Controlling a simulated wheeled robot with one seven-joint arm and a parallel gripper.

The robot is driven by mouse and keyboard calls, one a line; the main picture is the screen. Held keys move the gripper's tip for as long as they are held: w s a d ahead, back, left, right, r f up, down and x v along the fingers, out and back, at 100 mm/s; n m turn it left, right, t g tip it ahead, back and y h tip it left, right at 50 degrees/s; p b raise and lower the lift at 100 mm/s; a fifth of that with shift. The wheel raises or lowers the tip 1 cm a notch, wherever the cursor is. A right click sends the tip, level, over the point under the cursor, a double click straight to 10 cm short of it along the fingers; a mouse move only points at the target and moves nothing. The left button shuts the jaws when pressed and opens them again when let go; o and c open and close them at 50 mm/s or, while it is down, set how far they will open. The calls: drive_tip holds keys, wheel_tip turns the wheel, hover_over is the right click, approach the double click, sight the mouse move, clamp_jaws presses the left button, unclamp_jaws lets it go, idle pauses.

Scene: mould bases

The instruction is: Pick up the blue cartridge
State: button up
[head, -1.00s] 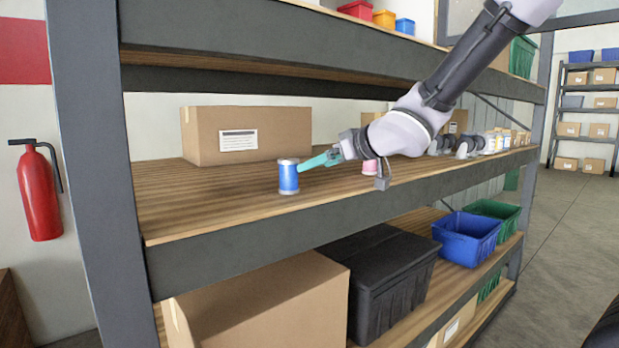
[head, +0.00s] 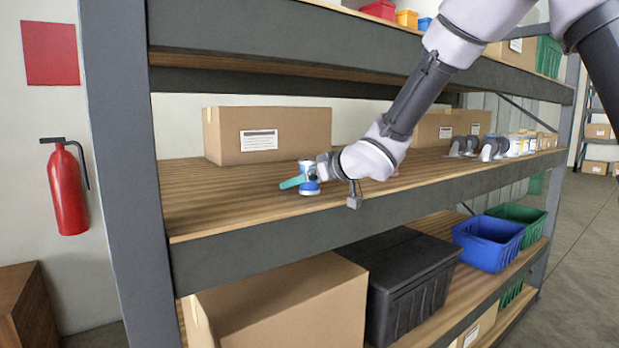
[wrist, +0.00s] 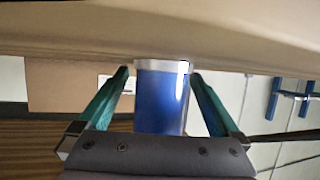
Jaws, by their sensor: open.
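The blue cartridge (head: 309,187), a small blue cylinder with pale ends, stands upright on the wooden middle shelf (head: 240,214) near its front edge. In the head view my gripper (head: 291,182) is at the cartridge and its teal finger crosses in front of it, hiding its middle. In the wrist view the cartridge (wrist: 161,98) stands between the two teal fingers of my gripper (wrist: 160,75). The fingers are open, with a gap visible on the left side and a narrower one on the right.
A cardboard box (head: 267,135) stands behind the cartridge on the same shelf. Grey fittings (head: 490,148) and small containers stand farther right. The upper shelf beam (head: 330,50) spans above. The shelf left of the gripper is clear.

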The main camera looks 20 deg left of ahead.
clamp_jaws()
